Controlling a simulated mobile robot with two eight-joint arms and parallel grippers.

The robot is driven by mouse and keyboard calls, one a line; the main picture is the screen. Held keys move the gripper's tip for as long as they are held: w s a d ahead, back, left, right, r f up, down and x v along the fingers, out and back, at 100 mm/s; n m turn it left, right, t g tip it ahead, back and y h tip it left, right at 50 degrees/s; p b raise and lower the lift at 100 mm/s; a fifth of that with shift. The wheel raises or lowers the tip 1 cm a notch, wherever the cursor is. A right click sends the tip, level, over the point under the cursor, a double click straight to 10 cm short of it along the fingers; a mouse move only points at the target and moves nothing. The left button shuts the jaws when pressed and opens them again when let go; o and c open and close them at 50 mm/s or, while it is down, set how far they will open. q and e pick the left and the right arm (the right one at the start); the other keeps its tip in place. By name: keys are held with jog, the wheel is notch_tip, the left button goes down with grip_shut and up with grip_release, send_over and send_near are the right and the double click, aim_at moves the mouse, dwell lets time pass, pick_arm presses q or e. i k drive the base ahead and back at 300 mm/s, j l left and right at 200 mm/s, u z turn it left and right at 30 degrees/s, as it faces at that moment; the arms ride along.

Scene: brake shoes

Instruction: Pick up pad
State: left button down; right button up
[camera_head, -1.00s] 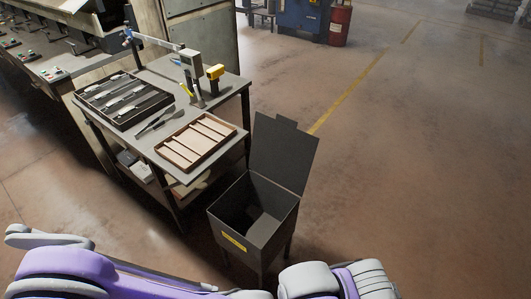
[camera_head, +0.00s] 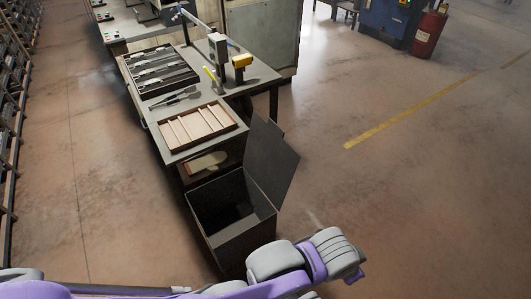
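No single thing stands out clearly as the pad. A shallow wooden tray (camera_head: 230,124) on the near end of the workbench (camera_head: 170,107) holds several flat pale strips (camera_head: 198,125), which may be pads. A dark tray (camera_head: 139,84) farther back holds several long metallic pieces (camera_head: 160,68). My purple and grey arm parts cross the bottom of the view, well short of the bench. Neither gripper's fingertips show.
A dark open bin (camera_head: 225,243) with its lid raised stands at the bench's near end. A yellow-topped device (camera_head: 242,61) and a flat dark tool (camera_head: 175,97) are on the bench. A pale object (camera_head: 207,162) lies below.

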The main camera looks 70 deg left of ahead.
aim_at(155, 81)
jog(key=i+u, duration=0.4)
jog(key=i+l+u, duration=0.1)
jog(key=i+u, duration=0.3)
jog(key=i+l+u, duration=0.2)
jog(key=i+u, duration=0.4)
jog(key=u, duration=0.3)
jog(key=i+l+u, duration=0.15)
jog(key=u, duration=0.35)
jog(key=i+l+u, duration=0.1)
jog(key=u, duration=0.4)
jog(key=i+l+u, duration=0.15)
jog(key=u, duration=0.3)
jog(key=i+l+u, duration=0.1)
jog(key=u, duration=0.4)
jog(key=l+u, duration=0.45)
jog(key=i+l+u, duration=0.15)
jog(key=l+u, duration=0.2)
jog(key=i+l+u, duration=0.15)
jog(key=l+u, duration=0.2)
jog(key=k+j+z, duration=0.45)
jog(key=j, duration=0.2)
jog(key=i, duration=0.05)
